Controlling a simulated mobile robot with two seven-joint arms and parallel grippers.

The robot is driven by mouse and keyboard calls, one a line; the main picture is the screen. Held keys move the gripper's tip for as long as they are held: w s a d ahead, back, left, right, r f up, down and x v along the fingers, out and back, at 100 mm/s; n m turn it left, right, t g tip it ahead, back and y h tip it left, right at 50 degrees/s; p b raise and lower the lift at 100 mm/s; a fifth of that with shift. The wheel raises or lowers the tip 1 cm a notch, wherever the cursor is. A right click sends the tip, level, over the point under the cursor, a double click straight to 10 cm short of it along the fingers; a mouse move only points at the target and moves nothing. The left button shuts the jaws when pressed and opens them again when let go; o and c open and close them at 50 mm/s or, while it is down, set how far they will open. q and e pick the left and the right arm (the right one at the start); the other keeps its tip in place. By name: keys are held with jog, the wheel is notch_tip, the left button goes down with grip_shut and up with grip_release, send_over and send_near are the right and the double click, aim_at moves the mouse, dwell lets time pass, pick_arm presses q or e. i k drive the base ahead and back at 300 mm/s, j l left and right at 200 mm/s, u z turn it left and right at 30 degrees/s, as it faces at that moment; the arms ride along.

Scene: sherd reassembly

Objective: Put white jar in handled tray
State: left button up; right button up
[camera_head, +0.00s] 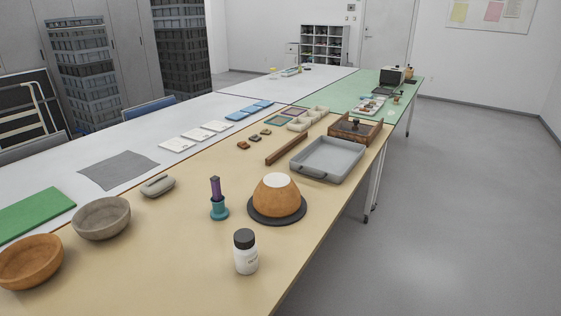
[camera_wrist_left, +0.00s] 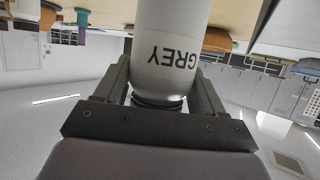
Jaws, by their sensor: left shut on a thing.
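The white jar (camera_head: 246,260) has a dark lid and shows upright at the near part of the tan table in the head view. In the left wrist view the white jar (camera_wrist_left: 172,35), labelled GREY, appears upside down between the fingers of my left gripper (camera_wrist_left: 158,88), which is shut on it. No gripper shows in the head view, and I cannot tell there whether the jar touches the table. The grey handled tray (camera_head: 338,147) lies empty farther back near the right table edge, its handle facing the near side. My right gripper is in neither view.
An orange dome-shaped vessel (camera_head: 276,198) on a dark disc stands between jar and tray. A teal stand with a purple piece (camera_head: 217,199) is to its left. A wooden bar (camera_head: 287,149) lies left of the tray; a wooden box (camera_head: 355,130) stands behind it.

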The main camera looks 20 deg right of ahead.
aim_at(342, 163)
jog(key=l+z, duration=0.1)
jog(key=l, duration=1.15)
jog(key=i+l, duration=0.15)
jog(key=l, duration=0.15)
jog(key=i+l+z, duration=0.2)
jog(key=i+l, duration=0.5)
jog(key=l, duration=0.15)
jog(key=i+l+z, duration=0.1)
jog(key=i, duration=0.45)
jog(key=i+l+z, duration=0.1)
jog(key=i+l, duration=0.2)
jog(key=i, duration=0.25)
